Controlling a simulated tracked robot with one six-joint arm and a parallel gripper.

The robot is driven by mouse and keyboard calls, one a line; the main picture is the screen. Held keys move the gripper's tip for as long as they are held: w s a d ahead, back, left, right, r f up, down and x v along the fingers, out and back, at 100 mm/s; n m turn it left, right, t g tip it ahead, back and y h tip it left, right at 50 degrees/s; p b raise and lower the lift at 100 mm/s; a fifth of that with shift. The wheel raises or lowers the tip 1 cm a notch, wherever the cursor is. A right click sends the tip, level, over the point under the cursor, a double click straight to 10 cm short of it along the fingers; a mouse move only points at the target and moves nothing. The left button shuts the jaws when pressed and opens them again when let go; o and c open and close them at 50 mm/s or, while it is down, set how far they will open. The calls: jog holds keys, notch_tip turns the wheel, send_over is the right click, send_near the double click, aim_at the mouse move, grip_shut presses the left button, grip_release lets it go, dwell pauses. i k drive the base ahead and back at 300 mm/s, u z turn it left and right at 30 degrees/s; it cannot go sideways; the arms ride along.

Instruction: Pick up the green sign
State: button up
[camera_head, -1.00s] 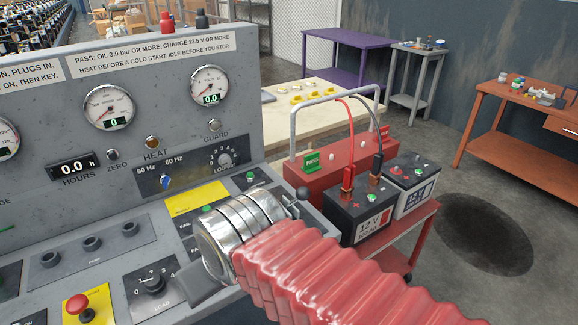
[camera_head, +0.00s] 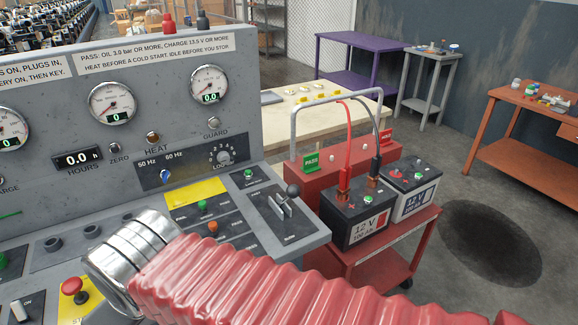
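The green sign (camera_head: 311,161), a small plate reading PASS, stands upright on the left of the top of a red box (camera_head: 300,185). The box is on a red cart beside the control console. My arm, with a red ribbed sleeve and a chrome cuff, crosses the bottom of the view. The cuff lies over the console's lower left, well left of and nearer than the sign. The jaws of my gripper do not show. The sign is in plain view, with nothing in front of it.
A red sign (camera_head: 386,136) stands on the same box's right end. The console's lever (camera_head: 292,190) stands near the cart.

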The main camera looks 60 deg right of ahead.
aim_at(311, 161)
jog(key=u, duration=1.1)
jog(key=k, duration=1.9)
jog(key=z, duration=1.95)
